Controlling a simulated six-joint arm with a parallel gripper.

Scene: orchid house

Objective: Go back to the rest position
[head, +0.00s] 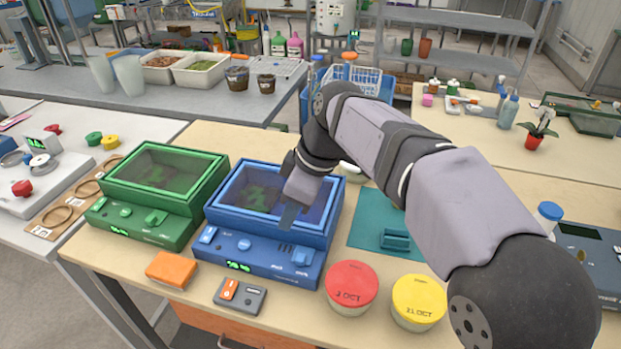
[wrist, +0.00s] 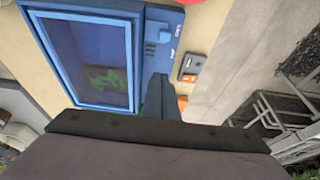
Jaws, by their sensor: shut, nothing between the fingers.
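My gripper (head: 288,216) is above the front part of the blue box (head: 265,248) in the head view. Its fingers are together with nothing between them. In the wrist view my gripper (wrist: 160,98) points toward the blue box's control panel (wrist: 163,45), and the box's clear lid (wrist: 88,55) is to the left. The lid looks closed, with dark green leafy shapes under it. Whether the fingertips touch the box cannot be told.
A green box (head: 155,195) stands left of the blue one. In front are an orange block (head: 171,270), a grey switch unit (head: 240,296), a red-lidded jar (head: 351,287) and a yellow-lidded jar (head: 418,300). A teal mat (head: 372,222) lies to the right, partly behind my arm.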

